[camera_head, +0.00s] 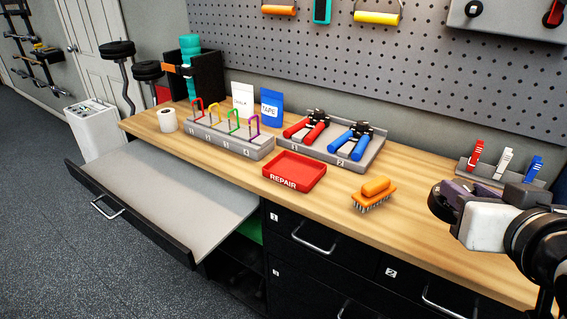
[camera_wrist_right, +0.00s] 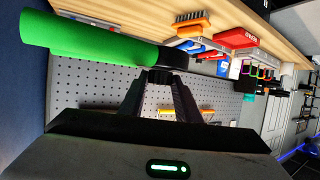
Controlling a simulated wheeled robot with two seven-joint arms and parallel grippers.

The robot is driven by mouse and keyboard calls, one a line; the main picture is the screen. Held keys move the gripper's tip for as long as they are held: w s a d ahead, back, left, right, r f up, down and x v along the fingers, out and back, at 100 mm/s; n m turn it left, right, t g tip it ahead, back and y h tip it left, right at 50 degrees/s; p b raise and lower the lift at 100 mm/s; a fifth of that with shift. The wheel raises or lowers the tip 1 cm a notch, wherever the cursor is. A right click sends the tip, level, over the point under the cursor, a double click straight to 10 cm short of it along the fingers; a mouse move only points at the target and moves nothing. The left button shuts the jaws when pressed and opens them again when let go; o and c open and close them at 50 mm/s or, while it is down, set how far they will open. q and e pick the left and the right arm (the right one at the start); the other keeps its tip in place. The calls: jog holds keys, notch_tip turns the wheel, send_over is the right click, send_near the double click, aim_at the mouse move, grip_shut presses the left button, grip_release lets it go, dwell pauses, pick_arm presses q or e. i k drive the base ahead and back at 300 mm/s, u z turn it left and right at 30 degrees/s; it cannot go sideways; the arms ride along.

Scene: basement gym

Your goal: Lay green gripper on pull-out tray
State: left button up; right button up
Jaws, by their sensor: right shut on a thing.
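The green gripper (camera_wrist_right: 90,38) shows in the right wrist view as a thick green handle with a black end. My right gripper (camera_wrist_right: 160,80) is shut on it near the black end. In the head view my right gripper (camera_head: 440,198) is above the right part of the workbench; I cannot make out the green gripper there. The pull-out tray (camera_head: 170,190) is drawn out at the left front of the bench, with a bare grey surface and a dark front with a handle. My left gripper is not in view.
A red REPAIR tray (camera_head: 294,171) and an orange brush (camera_head: 374,193) are on the wooden bench (camera_head: 330,220). Behind are a rack of coloured shackles (camera_head: 230,143), a holder with red grippers (camera_head: 307,125) and blue grippers (camera_head: 350,140), and a clip stand (camera_head: 500,172) at right.

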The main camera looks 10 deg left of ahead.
aim_at(172, 189)
jog(key=u, duration=1.95)
jog(key=i, duration=1.65)
jog(key=z, duration=2.1)
